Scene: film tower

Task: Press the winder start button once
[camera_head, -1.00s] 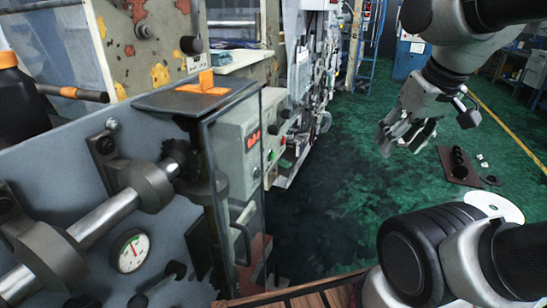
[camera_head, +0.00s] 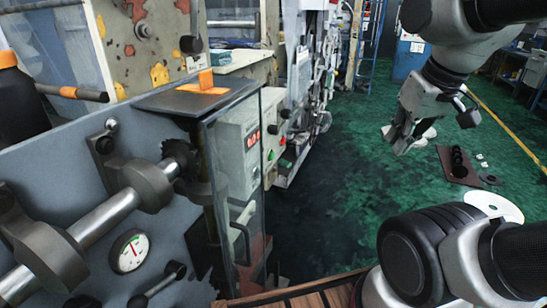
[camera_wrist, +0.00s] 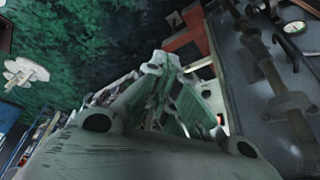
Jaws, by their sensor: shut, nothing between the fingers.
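A grey control panel (camera_head: 272,135) with small coloured buttons and dark knobs stands left of centre in the head view. A box with a red digital display (camera_head: 253,140) sits just left of it. The button labels are too small to read, so I cannot tell which one is the winder start. My gripper (camera_head: 394,142) is shut and empty, in the air over the green floor, right of the panel and well apart from it. Its fingers (camera_wrist: 158,65) also show together in the wrist view, with no button clearly seen at their tips.
A machine side with a shaft and a gauge (camera_head: 130,251) fills the left. A clear guard under a dark cover (camera_head: 182,97) stands in front of the display box. Green floor (camera_head: 340,200) is open to the right of the panel. A brown board with dark parts (camera_head: 457,165) lies on it.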

